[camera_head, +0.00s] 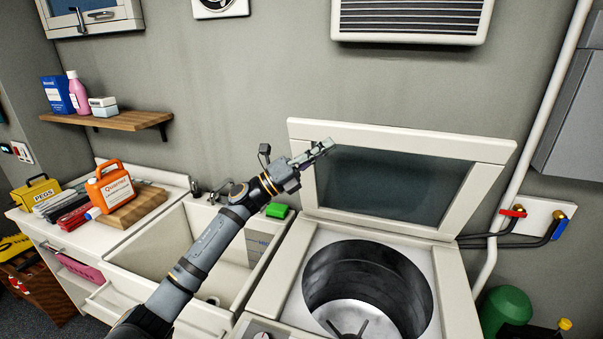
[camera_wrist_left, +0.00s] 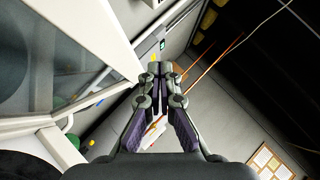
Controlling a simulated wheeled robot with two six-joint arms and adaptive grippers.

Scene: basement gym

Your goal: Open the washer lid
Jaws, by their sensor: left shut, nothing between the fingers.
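The washer (camera_head: 279,271) stands at the lower right of the head view, with its round metal drum (camera_head: 366,283) exposed. Its lid (camera_head: 487,149), a white frame around a dark glass pane, is raised and leans back near the wall. Part of the lid frame also shows at the left of the left wrist view (camera_wrist_left: 110,28). My left gripper (camera_head: 328,146) is in front of the lid's upper left part, with its fingers closed and empty. Its fingertips meet in the left wrist view (camera_wrist_left: 159,70). Whether it touches the lid is unclear. My right gripper is not in view.
A sink (camera_head: 155,247) adjoins the washer on the left. The counter holds an orange jug (camera_head: 110,188) and a yellow pegs box (camera_head: 35,191). A shelf (camera_head: 110,121) hangs above. Hoses, taps (camera_head: 513,211) and a white pipe (camera_head: 541,130) are right of the lid.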

